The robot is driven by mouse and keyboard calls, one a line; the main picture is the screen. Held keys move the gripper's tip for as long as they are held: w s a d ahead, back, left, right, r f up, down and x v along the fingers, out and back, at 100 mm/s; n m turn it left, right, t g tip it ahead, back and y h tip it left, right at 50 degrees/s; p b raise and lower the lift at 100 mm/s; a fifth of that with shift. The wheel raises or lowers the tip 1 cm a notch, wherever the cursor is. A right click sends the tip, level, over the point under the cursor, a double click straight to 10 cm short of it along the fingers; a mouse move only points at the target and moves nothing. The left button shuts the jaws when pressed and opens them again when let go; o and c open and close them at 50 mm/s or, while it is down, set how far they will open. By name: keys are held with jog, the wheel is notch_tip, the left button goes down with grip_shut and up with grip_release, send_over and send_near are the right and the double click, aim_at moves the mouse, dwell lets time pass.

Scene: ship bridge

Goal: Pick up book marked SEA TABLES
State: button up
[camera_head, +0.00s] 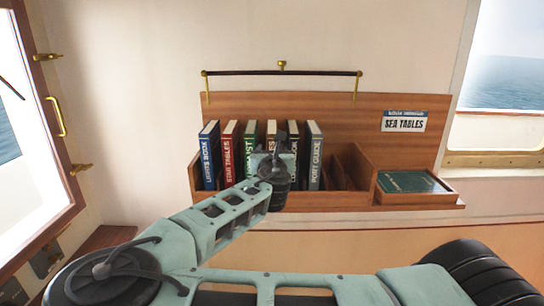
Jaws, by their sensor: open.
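A wooden rack holds a row of upright books. A label reading SEA TABLES (404,121) is on the back board at the right. Below it a dark green book (408,182) lies flat in a shallow wooden tray (420,199); its cover print is too small to read. In the row, a cream-spined book (271,131) shows letters ending in "ES", the rest hidden by my arm. My gripper (270,160) is open in front of the row's middle, left of the tray. Its fingertips are mostly hidden, and I cannot tell whether they touch a book.
The row also has a blue LIGHTS BOOK (208,156), a red STAR TABLES (230,152), a green book (251,139), a black book (293,142) and a grey PORT GUIDE (315,157). Empty slots (350,165) lie right of them. A dark rail (282,73) runs above.

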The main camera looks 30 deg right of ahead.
jog(key=shift+p+x, duration=0.45)
jog(key=shift+x, duration=1.1)
grip_shut()
jog(key=shift+r, duration=0.1)
jog(key=shift+r, duration=0.1)
